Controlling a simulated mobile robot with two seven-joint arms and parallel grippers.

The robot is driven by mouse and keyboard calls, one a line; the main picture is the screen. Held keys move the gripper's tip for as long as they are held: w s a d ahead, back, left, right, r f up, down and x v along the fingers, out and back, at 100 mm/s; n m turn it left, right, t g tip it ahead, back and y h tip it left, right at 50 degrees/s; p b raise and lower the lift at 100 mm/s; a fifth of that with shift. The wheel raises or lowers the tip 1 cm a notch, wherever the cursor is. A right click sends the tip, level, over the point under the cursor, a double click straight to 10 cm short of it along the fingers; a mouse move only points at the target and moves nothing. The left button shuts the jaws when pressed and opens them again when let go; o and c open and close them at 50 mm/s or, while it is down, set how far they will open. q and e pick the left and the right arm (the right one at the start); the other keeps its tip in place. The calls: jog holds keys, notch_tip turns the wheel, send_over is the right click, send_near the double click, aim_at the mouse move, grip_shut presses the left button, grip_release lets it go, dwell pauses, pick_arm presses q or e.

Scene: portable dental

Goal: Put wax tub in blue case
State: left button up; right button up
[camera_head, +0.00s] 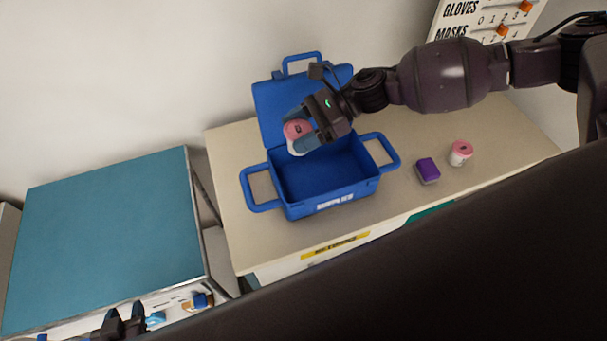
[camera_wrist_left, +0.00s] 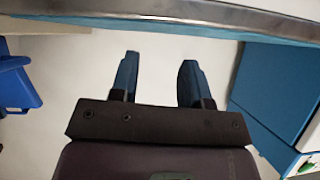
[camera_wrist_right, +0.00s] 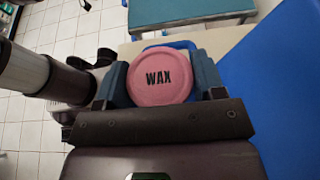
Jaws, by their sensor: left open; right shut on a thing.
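The wax tub (camera_head: 297,131) has a pink lid and a pale body. My right gripper (camera_head: 302,133) is shut on it and holds it above the back left part of the open blue case (camera_head: 325,205). In the right wrist view the pink lid marked WAX (camera_wrist_right: 161,78) sits between the blue fingers. The case stands on the beige counter with its lid (camera_head: 270,105) raised at the back, and its inside looks empty. My left gripper (camera_wrist_left: 158,80) is open and empty, and it shows low at the left in the head view (camera_head: 125,320).
A purple block (camera_head: 427,170) and another pink-lidded tub (camera_head: 461,153) stand on the counter (camera_head: 235,150) right of the case. A teal-topped cabinet (camera_head: 110,235) stands at the left, with a gap before the counter. Case handles stick out both sides.

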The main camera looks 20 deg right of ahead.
jog(key=shift+f+b, duration=0.3)
jog(key=shift+f, duration=7.35)
pick_arm(q)
jog(key=shift+a+f, duration=0.1)
jog(key=shift+f, duration=0.25)
pick_arm(e)
jog(key=shift+f, duration=0.1)
jog(key=shift+f, duration=0.1)
jog(key=o, duration=0.9)
pick_arm(q)
jog(key=shift+s+f, duration=0.3)
jog(key=shift+s, duration=0.05)
pick_arm(e)
jog(key=shift+o, duration=0.2)
